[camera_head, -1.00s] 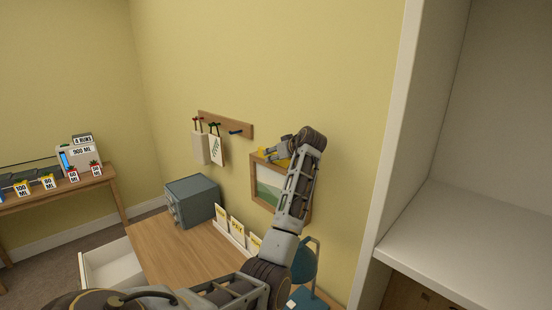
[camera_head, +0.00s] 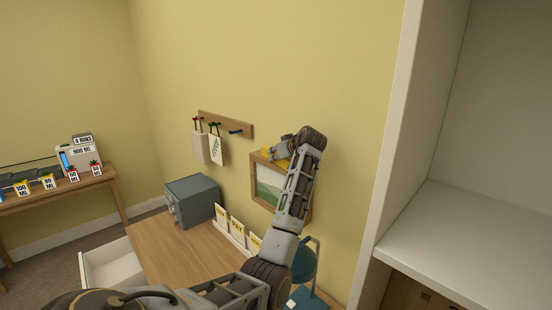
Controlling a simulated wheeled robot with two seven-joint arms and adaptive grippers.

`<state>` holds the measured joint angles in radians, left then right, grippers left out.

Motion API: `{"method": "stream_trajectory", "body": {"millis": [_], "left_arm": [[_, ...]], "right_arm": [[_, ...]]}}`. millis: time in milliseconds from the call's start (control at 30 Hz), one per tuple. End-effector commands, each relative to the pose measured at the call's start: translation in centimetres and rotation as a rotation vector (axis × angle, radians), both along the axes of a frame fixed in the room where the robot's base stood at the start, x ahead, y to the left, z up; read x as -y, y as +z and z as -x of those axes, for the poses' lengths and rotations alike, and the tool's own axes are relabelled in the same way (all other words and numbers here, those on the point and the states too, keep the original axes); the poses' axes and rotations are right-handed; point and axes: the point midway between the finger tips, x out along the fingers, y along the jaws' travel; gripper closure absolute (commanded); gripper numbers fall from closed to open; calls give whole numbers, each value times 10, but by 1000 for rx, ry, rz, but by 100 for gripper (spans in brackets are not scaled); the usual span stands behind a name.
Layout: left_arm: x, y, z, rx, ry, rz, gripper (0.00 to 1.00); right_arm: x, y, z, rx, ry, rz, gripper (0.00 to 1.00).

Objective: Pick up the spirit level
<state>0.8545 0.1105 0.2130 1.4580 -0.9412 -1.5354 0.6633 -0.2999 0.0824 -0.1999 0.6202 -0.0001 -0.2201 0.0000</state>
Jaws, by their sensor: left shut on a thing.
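The spirit level (camera_head: 268,153) is a yellow bar at the top edge of the framed picture on the wall; only a short part of it shows past my gripper. My left gripper (camera_head: 275,146) is shut on it, at the top of the picture frame. My left arm comes up from the bottom and hides the rest of the level and the right part of the picture. Whether the level touches the frame cannot be told. My right gripper is not in view.
The framed picture (camera_head: 267,187) hangs on the yellow wall. A peg rail (camera_head: 225,124) with hanging cloths is to its left. Below, a wooden desk (camera_head: 180,250) holds a grey safe (camera_head: 192,200), a card rack and a teal lamp (camera_head: 305,262). A white shelf unit (camera_head: 470,230) stands at right.

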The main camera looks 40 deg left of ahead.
Motion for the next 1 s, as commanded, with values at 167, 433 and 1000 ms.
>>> {"method": "stream_trajectory", "body": {"millis": [167, 433, 1000], "left_arm": [[0, 1, 0, 0, 0, 0, 100], [0, 15, 0, 2, 0, 0, 100], [0, 78, 0, 2, 1, 0, 100]], "right_arm": [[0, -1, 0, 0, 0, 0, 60], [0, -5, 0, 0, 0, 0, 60], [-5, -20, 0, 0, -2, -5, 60]]}}
